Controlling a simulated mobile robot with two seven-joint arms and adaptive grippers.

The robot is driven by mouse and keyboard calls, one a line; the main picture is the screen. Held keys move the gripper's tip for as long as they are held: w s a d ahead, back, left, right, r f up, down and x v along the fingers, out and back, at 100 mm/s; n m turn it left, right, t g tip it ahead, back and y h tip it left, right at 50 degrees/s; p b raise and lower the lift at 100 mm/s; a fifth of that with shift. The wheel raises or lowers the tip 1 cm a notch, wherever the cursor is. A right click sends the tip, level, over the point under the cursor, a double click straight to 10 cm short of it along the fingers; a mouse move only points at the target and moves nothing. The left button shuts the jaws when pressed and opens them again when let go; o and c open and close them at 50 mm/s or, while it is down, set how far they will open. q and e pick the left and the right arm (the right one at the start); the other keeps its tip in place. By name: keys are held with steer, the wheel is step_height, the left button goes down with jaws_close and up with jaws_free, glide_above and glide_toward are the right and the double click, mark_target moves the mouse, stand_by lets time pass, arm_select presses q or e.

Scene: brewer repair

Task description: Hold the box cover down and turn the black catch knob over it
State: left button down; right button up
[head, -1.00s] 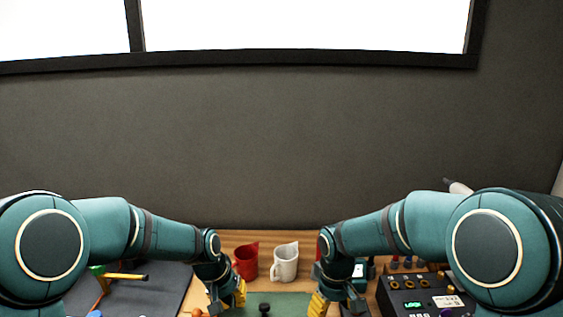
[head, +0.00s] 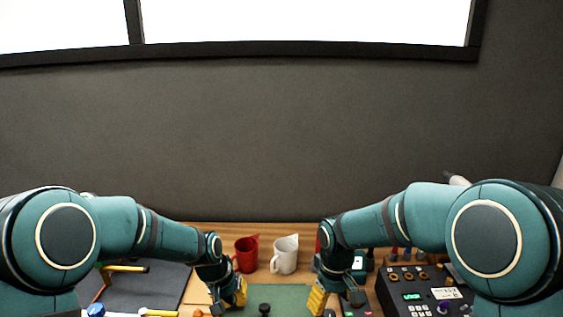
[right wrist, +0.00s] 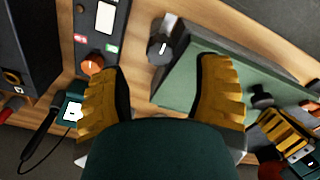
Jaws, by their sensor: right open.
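The green box cover (head: 287,294) lies between my grippers at the bottom of the head view, and its green top shows in the right wrist view (right wrist: 195,75). A small black knob (right wrist: 261,97) stands on the cover, also in the head view (head: 264,308). Another black knob (right wrist: 160,50) with a white mark sits by the cover's edge, ahead of my right gripper. My right gripper (right wrist: 160,98) is open and empty, its yellow fingers apart above the bench and cover edge. My left gripper (head: 238,294) is at the cover's left side; its finger gap is unclear.
A red mug (head: 246,255) and a white mug (head: 285,254) stand behind the cover. A black console (head: 425,298) with knobs stands on the right. A dark mat (head: 150,288) with tools is on the left. An orange knob (right wrist: 93,64) is near my right gripper's left finger.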

mark_target(329, 314)
arm_select(q)
steer(key=shift+f, duration=1.45)
arm_select(e)
steer(key=n, duration=0.6)
steer(key=shift+f, duration=0.1)
steer(key=shift+f, duration=2.45)
